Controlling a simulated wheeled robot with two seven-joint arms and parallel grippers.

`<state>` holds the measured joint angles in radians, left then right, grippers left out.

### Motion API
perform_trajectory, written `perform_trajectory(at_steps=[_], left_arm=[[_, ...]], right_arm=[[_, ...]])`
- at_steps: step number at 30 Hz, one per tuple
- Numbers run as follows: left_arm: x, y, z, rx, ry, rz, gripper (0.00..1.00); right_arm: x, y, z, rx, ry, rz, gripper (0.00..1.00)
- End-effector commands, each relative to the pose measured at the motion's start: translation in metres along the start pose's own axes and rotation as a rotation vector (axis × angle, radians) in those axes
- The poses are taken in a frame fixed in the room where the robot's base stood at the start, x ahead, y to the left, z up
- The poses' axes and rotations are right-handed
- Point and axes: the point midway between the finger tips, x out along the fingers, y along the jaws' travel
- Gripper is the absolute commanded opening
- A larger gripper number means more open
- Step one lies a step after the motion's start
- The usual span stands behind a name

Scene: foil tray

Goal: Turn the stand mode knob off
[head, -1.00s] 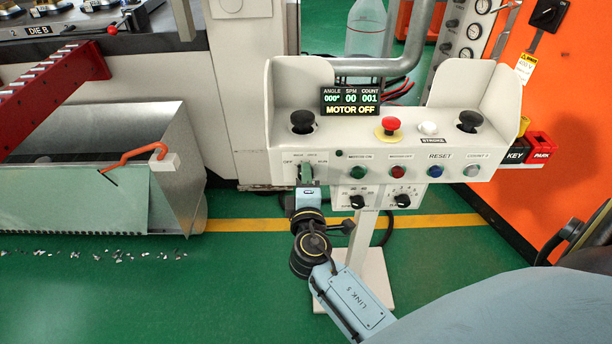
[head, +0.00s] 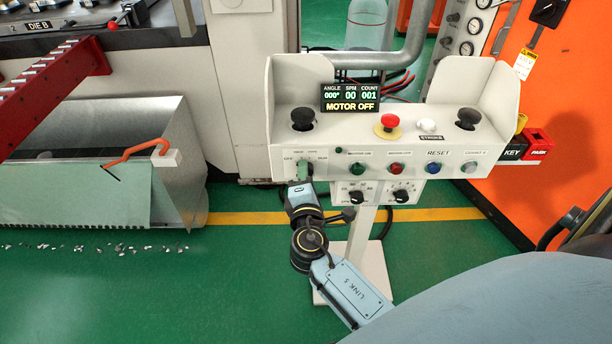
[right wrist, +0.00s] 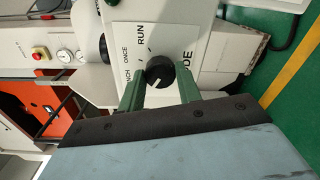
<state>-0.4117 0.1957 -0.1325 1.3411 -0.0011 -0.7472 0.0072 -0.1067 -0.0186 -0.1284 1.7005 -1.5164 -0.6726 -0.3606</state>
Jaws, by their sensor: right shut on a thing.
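The stand (head: 290,143) is a pale control box on a post, with OFF and RUN marks at the left of its front face. My right gripper (head: 303,171) is at this spot and hides the mode knob in the head view. In the right wrist view the black mode knob (right wrist: 160,72) sits between the two green fingers of my right gripper (right wrist: 160,88), which is shut on it. ONCE and RUN show around it; the OFF mark is hidden there. A pale pointer line is on the knob, but its exact setting is hard to read. My left gripper is out of view.
The display (head: 350,98) reads MOTOR OFF. A red mushroom button (head: 390,121) and black palm buttons are on top. Push buttons, including a green one (head: 357,168), sit right of my gripper, with two small black knobs below. A metal chute (head: 185,165) stands left.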

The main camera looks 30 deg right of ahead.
Motion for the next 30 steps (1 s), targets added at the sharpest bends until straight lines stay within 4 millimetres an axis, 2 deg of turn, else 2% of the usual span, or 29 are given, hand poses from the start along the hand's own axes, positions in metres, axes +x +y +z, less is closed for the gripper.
perform_trajectory(at_steps=[2, 3, 8, 16, 20, 23, 30], left_arm=[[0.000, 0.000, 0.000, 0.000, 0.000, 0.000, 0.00], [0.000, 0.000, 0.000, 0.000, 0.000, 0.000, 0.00], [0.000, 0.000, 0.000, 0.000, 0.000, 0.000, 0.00], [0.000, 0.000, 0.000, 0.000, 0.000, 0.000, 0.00], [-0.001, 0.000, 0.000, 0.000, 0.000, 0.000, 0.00], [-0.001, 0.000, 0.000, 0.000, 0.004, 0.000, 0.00], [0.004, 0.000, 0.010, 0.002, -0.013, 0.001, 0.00]], right_arm=[[-0.001, -0.002, 0.000, -0.004, 0.001, -0.002, 0.11], [-0.001, -0.002, 0.000, -0.003, 0.001, -0.002, 0.35], [-0.001, -0.001, 0.000, -0.002, 0.001, -0.002, 0.56], [-0.001, 0.000, 0.000, 0.000, 0.001, -0.001, 0.56], [-0.009, 0.000, 0.000, 0.000, 0.002, -0.001, 0.56], [-0.025, -0.001, 0.000, -0.001, 0.002, -0.002, 0.56], [-0.080, -0.001, 0.000, -0.001, 0.003, -0.004, 0.56]])
